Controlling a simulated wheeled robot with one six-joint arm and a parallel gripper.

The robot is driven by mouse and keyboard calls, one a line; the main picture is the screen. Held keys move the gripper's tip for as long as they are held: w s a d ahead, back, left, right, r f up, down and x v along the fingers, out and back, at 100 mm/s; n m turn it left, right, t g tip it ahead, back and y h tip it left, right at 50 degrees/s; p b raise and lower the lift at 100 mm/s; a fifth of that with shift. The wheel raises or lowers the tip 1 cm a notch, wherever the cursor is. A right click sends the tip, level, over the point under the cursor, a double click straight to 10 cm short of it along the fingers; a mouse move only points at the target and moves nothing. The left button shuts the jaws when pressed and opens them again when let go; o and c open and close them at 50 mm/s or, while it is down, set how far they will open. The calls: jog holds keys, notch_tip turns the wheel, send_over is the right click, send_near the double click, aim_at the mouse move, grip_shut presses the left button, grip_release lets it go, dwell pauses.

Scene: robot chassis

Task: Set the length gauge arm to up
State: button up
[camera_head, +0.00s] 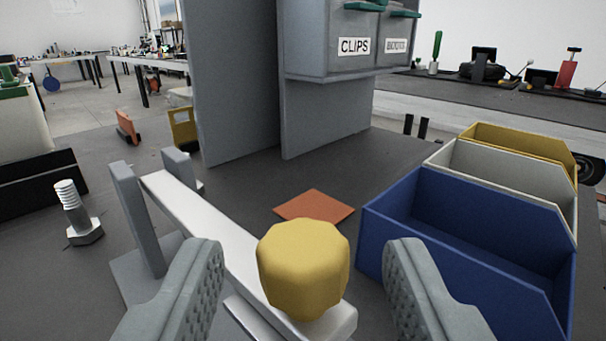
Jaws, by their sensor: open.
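The length gauge arm (212,222) is a white bar. It runs from between two grey upright posts (138,215) at the left toward me, lying low rather than standing up. A yellow faceted knob (303,268) sits on its near end. My gripper (306,255) is open, with one ridged grey finger on each side of the knob. Gaps show between the knob and both fingers, so they appear apart. The knob hides part of the bar's near end.
Blue (455,255), white (490,172) and yellow (520,142) bins stand close at the right. A bolt (78,215) stands at the left. An orange square (314,206) lies behind the knob. Grey panels (238,80) and a unit labelled CLIPS (352,46) rise at the back.

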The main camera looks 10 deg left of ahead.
jog(key=shift+w+a, duration=0.15)
jog(key=shift+w, duration=0.65)
jog(key=shift+w+a, duration=0.1)
jog(key=shift+w, duration=0.7)
jog(key=shift+c, duration=0.4)
grip_shut()
